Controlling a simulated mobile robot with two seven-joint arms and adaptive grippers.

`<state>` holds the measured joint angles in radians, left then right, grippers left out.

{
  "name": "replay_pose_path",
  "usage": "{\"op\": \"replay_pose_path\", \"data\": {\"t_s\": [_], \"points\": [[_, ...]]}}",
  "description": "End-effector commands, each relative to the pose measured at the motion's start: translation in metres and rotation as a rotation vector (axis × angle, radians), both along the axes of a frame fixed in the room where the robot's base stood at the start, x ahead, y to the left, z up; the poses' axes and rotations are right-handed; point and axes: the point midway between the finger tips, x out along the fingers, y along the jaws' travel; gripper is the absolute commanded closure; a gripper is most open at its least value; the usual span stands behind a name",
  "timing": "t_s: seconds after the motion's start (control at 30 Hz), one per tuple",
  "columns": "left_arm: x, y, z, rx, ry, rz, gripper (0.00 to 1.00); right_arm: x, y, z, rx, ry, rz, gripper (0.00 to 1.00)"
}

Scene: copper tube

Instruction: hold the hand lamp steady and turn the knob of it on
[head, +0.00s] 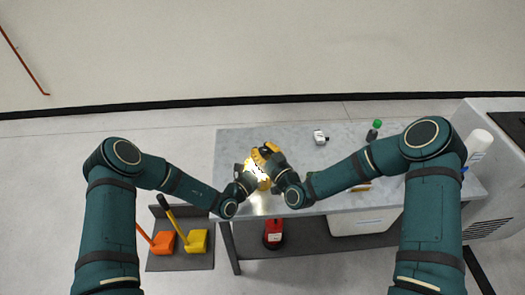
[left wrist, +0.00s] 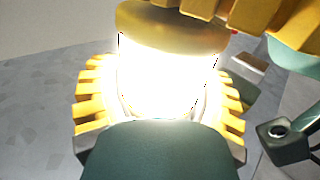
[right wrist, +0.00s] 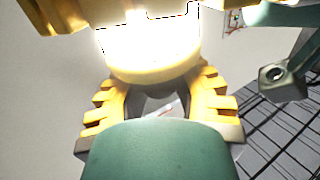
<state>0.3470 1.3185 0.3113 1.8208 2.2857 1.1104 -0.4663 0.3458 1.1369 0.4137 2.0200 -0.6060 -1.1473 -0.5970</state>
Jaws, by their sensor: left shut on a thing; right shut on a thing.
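The hand lamp (head: 252,172) is above the table and glows bright white-yellow. Its glare washes out much of its body in both wrist views. My left gripper (head: 245,174) is shut around the glowing body (left wrist: 168,80), with a yellow finger on each side. A gold end cap (left wrist: 172,32) shows above that bright part. My right gripper (head: 266,158) is shut at the lamp's gold end (right wrist: 155,70), close to the left gripper. The knob itself is hidden or lost in the glare.
The grey table (head: 320,165) has free room around the lamp. A small white bottle (head: 320,138), a green-capped bottle (head: 374,130) and a tall white bottle (head: 478,145) stand to the right. A red container (head: 273,233) and orange (head: 163,242) and yellow (head: 196,242) scoops are lower down.

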Motion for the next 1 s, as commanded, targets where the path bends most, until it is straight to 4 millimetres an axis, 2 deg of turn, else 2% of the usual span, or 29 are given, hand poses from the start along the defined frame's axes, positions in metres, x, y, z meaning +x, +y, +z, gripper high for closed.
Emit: {"op": "replay_pose_path", "data": {"t_s": [0.3,0.67,0.7,0.8,1.0], "points": [[-0.0003,-0.0002,-0.0001,0.000,0.000,0.000,0.77,-0.0004,0.0012,0.0006,0.001,0.000,-0.186,1.00],[-0.0001,-0.0002,-0.0002,0.000,0.001,0.000,0.77,-0.0002,-0.0002,0.0003,-0.002,-0.001,-0.206,1.00],[-0.0001,-0.0002,-0.0002,0.000,0.001,0.000,0.77,-0.0002,-0.0002,0.0003,-0.002,-0.001,-0.206,0.66],[-0.0001,-0.0002,-0.0003,0.000,0.001,0.000,0.77,-0.0002,-0.0002,0.0001,-0.002,0.000,-0.205,0.38],[-0.0001,-0.0002,-0.0002,0.000,0.000,0.000,0.77,-0.0003,-0.0003,-0.0001,-0.002,0.000,-0.205,0.38]]}}
